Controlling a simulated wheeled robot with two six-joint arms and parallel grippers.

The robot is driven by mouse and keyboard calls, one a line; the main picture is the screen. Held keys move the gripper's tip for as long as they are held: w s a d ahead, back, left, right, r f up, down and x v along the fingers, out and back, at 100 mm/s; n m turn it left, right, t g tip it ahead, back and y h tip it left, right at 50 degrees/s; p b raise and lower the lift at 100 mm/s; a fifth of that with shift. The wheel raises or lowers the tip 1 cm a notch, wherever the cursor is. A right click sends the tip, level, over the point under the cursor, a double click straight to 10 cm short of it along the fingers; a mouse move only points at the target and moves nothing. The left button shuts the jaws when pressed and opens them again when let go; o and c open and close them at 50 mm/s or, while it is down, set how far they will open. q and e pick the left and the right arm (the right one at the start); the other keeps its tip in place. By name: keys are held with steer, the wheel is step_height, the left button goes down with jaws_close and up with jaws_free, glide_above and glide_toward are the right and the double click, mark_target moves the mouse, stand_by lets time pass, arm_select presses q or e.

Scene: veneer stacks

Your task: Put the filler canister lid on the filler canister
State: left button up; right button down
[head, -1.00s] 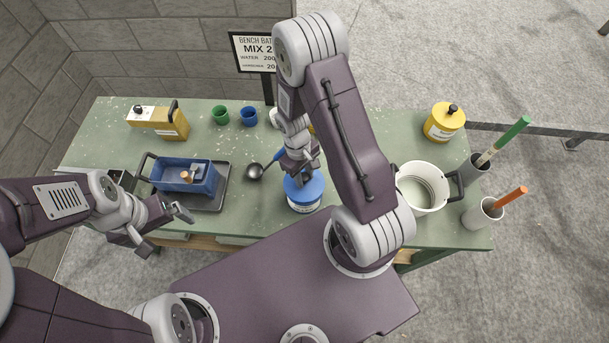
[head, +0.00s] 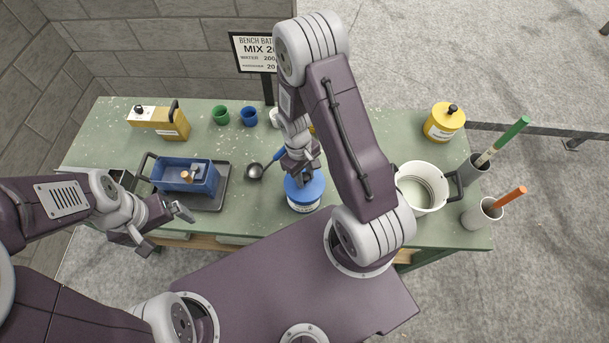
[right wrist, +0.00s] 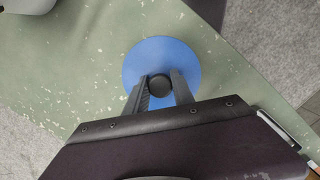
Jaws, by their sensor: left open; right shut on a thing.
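The filler canister (head: 304,206) stands on the green bench near its front edge, a white-labelled body under a blue lid. The blue filler canister lid (head: 312,188) lies over the canister's top; I cannot tell whether it is fully seated. In the right wrist view the lid (right wrist: 187,60) is a blue disc with a dark round knob. My right gripper (head: 302,178) is above the lid and shut on its knob; the fingers also show in the right wrist view (right wrist: 160,88).
A blue tub (head: 208,179) sits on a dark tray left of the canister, with a ladle (head: 255,170) between. A white bucket (head: 423,205) stands to the right. Green (head: 220,115) and blue (head: 249,117) cups, a yellow jug (head: 172,123) and a yellow canister (head: 444,124) are farther back.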

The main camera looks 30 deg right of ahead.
steer(key=shift+f+b, duration=0.4)
steer(key=shift+f, duration=0.1)
steer(key=c, duration=1)
jaws_free()
steer(key=shift+r, duration=0.1)
steer(key=r, duration=0.3)
steer(key=w+r+b, duration=0.1)
steer(key=r, duration=0.4)
steer(key=shift+w+a+r, duration=0.2)
steer(key=shift+a+r, duration=0.05)
steer(key=shift+r, duration=0.15)
